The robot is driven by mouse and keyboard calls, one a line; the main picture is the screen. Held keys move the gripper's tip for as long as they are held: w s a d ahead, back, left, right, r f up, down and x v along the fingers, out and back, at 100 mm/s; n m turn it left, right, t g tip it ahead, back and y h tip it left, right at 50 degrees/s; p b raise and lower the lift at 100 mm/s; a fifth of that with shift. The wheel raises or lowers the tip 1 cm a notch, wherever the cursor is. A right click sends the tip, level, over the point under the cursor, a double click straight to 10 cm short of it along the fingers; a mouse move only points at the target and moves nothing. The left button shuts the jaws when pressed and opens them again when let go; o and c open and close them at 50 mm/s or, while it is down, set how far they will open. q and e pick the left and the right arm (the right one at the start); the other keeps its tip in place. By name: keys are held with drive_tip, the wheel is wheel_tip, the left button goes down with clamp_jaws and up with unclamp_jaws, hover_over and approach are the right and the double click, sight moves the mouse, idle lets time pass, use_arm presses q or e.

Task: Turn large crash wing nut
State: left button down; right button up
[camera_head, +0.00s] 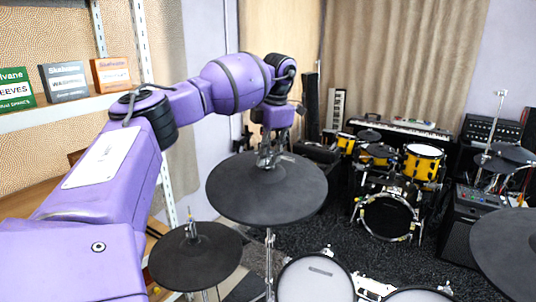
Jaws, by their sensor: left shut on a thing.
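A large black crash cymbal pad (268,198) sits on a stand in the middle of the head view. My left gripper (267,160) points down over its centre and is shut on the wing nut at the top of the stand. The gripper fingers hide most of the wing nut, so its shape and angle cannot be made out. My left arm comes in from the left, arches over and drops to the cymbal. My right gripper is out of view.
A smaller black cymbal (190,262) stands front left, with white mesh drum pads (315,280) below and another dark cymbal (508,250) at right. A shelf with boxes (65,80) is at left. A yellow drum kit (422,162) stands behind.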

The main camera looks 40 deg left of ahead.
sight(272, 166)
use_arm(q)
drive_tip(key=shift+a+r, duration=0.15)
drive_tip(key=shift+r, duration=0.25)
drive_tip(key=c, duration=1.9)
unclamp_jaws()
drive_tip(key=shift+f, duration=0.25)
drive_tip(key=shift+r, duration=0.1)
drive_tip(key=r, duration=0.4)
drive_tip(key=d+r, duration=0.1)
drive_tip(key=r, duration=0.2)
drive_tip(key=d+r, duration=0.1)
drive_tip(key=r, duration=0.3)
drive_tip(key=shift+s+r, duration=0.1)
drive_tip(key=shift+r, duration=0.25)
